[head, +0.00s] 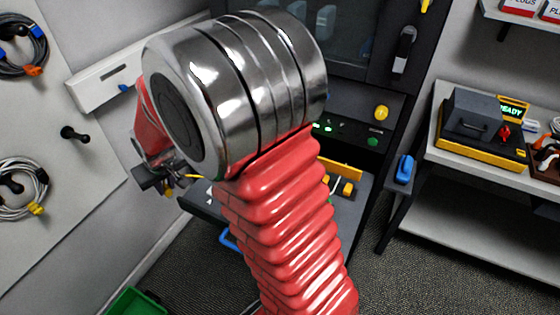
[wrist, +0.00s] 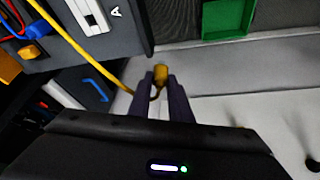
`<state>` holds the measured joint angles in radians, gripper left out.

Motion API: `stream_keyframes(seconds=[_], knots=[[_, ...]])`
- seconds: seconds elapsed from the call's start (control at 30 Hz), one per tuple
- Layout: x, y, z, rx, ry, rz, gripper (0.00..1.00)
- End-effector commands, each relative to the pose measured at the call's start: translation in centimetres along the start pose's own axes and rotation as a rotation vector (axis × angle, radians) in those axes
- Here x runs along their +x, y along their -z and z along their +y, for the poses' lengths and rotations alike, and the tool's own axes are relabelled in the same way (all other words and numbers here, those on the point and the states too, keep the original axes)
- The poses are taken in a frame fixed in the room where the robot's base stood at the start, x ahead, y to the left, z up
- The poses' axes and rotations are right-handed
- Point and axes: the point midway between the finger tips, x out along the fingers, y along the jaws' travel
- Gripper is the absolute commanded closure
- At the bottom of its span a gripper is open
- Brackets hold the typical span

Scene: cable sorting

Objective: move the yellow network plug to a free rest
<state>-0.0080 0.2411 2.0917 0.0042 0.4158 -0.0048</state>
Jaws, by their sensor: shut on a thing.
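The yellow network plug (wrist: 161,73) is between the fingertips of my gripper (wrist: 161,80) in the wrist view, and the gripper is shut on it. A yellow cable (wrist: 80,45) runs from it to the upper left, past a grey panel (wrist: 135,30) marked "A". In the head view my gripper (head: 152,178) is left of the panel, well off the floor, partly hidden by my arm. The yellow cable (head: 194,177) shows beside it. My arm hides much of the panel. I cannot make out a free rest for certain.
Blue (wrist: 37,30) and orange (wrist: 8,68) pieces lie left in the wrist view. A green bin (head: 136,302) is on the floor. Pegs with coiled cables are on the left wall (head: 105,150). A bench (head: 470,165) stands right.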

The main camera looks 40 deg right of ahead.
Motion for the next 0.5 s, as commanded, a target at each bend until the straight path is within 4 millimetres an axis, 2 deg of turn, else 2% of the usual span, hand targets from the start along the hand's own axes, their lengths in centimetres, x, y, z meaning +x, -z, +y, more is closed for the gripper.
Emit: stream_keyframes(seconds=[0.27, 0.5], knots=[[-0.1, -0.3, 1.5, 0.004, -0.001, 0.0, 1.0], [-0.7, -1.7, 5.9, -0.016, 0.009, 0.0, 1.0]])
